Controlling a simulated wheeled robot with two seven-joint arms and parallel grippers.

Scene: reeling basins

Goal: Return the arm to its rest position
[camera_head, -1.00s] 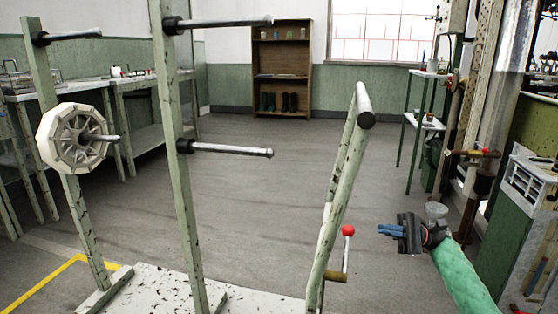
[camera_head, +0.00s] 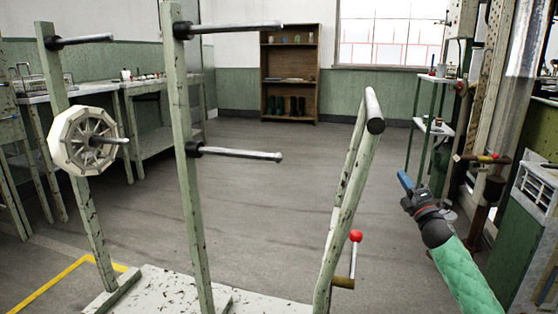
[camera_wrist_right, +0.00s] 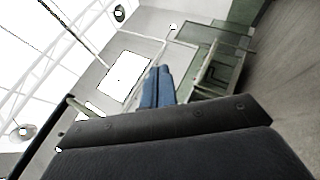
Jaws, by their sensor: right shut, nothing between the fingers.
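My right arm comes in from the lower right in a green quilted sleeve (camera_head: 463,277). My right gripper (camera_head: 404,180) has its blue fingers together, pointing up and left, with nothing in them. It hangs in the air to the right of the pale green frame post and apart from it. In the right wrist view the blue fingers (camera_wrist_right: 157,86) lie side by side against the far wall and window. My left gripper is not in the head view.
A frame with metal pegs (camera_head: 235,153) and a white reel (camera_head: 84,140) stands left. A slanted post (camera_head: 345,210) and red-knobbed crank (camera_head: 356,236) stand between it and my right arm. Pipes and a green cabinet (camera_head: 521,235) are at the right. The middle floor is clear.

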